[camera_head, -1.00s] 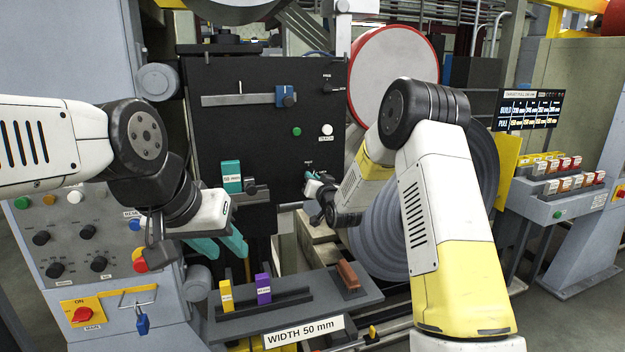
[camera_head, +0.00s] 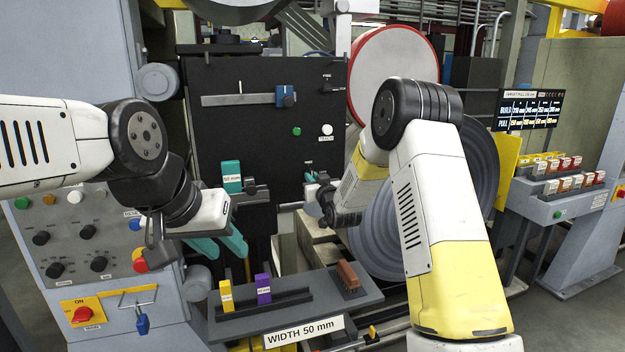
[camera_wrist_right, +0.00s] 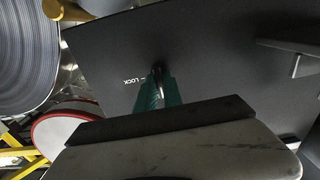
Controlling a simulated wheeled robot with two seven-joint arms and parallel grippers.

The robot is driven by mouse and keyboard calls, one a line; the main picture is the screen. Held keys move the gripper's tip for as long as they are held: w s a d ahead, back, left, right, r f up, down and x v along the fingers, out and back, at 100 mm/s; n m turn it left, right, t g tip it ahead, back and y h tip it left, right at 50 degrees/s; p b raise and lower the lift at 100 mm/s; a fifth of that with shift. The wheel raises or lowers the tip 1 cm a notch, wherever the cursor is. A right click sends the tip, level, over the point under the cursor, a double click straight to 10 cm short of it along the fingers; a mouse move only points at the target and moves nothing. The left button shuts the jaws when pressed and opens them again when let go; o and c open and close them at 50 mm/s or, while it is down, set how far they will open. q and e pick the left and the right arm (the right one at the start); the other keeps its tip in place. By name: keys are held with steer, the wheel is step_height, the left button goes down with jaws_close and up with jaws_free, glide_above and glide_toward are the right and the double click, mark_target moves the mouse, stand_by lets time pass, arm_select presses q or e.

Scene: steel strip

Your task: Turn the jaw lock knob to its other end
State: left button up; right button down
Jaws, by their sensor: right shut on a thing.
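The jaw lock knob (camera_wrist_right: 157,70) is a small dark knob on the black panel (camera_head: 255,130), beside a printed "LOCK" label in the right wrist view. My right gripper (camera_wrist_right: 158,92) has its green fingers at the knob and is shut on it. In the head view my right gripper (camera_head: 312,178) reaches the panel's lower right, and the knob is mostly hidden there. My left gripper (camera_head: 220,245) hangs with two teal fingers apart, empty, in front of the panel's lower left, above the tool shelf.
A shelf (camera_head: 335,303) below holds a yellow block (camera_head: 226,295), a purple block (camera_head: 263,288) and a brown brush-like piece (camera_head: 348,275). A teal block (camera_head: 231,177) sits on the panel. A large grey coil (camera_head: 400,230) stands right of my right gripper.

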steer(key=shift+f, duration=0.15)
steer(key=c, duration=1.5)
jaws_free()
steer(key=v, duration=0.8)
